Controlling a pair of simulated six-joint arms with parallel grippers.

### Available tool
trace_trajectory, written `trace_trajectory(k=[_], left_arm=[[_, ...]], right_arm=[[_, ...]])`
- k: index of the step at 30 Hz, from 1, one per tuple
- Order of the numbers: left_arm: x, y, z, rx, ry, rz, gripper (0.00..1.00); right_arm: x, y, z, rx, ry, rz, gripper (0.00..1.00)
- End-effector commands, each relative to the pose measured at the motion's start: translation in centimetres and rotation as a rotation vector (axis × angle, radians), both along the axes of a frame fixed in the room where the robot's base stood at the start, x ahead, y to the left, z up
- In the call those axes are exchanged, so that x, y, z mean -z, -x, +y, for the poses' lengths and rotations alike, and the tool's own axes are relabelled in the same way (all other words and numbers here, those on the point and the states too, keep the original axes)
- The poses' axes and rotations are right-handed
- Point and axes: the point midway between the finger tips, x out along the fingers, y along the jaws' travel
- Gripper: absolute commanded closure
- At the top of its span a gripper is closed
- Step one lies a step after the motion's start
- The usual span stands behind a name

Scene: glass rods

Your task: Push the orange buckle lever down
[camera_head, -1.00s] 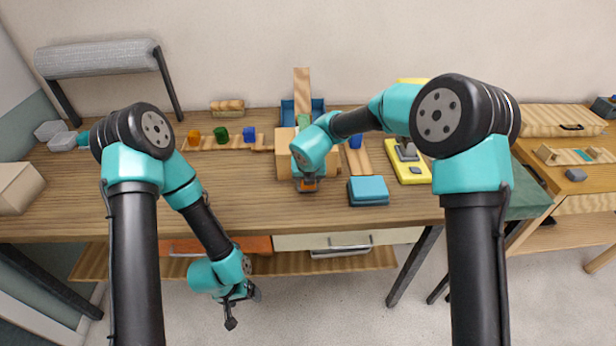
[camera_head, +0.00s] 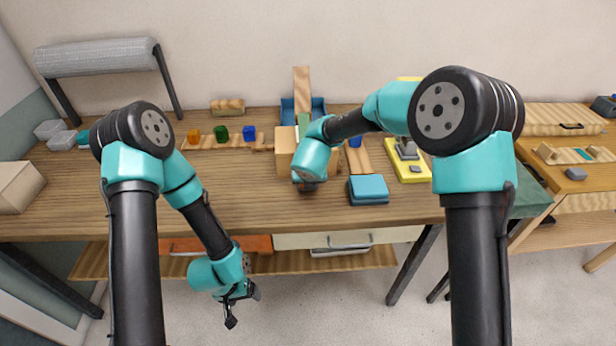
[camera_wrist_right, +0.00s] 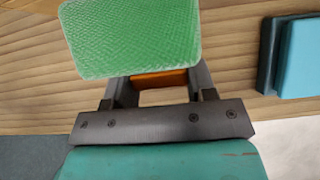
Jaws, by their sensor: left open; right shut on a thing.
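The orange buckle lever (camera_wrist_right: 160,79) shows in the right wrist view as an orange bar between the fingers of my right gripper (camera_wrist_right: 158,88). The gripper is shut on it. A green textured pad (camera_wrist_right: 133,35) in front hides part of the bar and the fingertips. In the head view my right gripper (camera_head: 309,186) points down at the front of the light wooden block (camera_head: 285,140), and my wrist hides the lever. My left gripper (camera_head: 241,301) hangs open and empty in front of the table, below its edge.
A blue stacked block (camera_head: 368,189) lies just right of my right gripper. A yellow board (camera_head: 411,174) is further right. Small orange, green and blue blocks (camera_head: 249,133) stand in a row on the left.

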Motion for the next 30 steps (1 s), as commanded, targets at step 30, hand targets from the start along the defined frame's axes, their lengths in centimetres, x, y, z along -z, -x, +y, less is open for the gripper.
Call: trace_trajectory(k=[30], left_arm=[[0.0, 0.0, 0.0, 0.0, 0.0, 0.0, 0.19]], right_arm=[[0.9, 2.1, -0.2, -0.005, -0.052, -0.356, 0.73]])
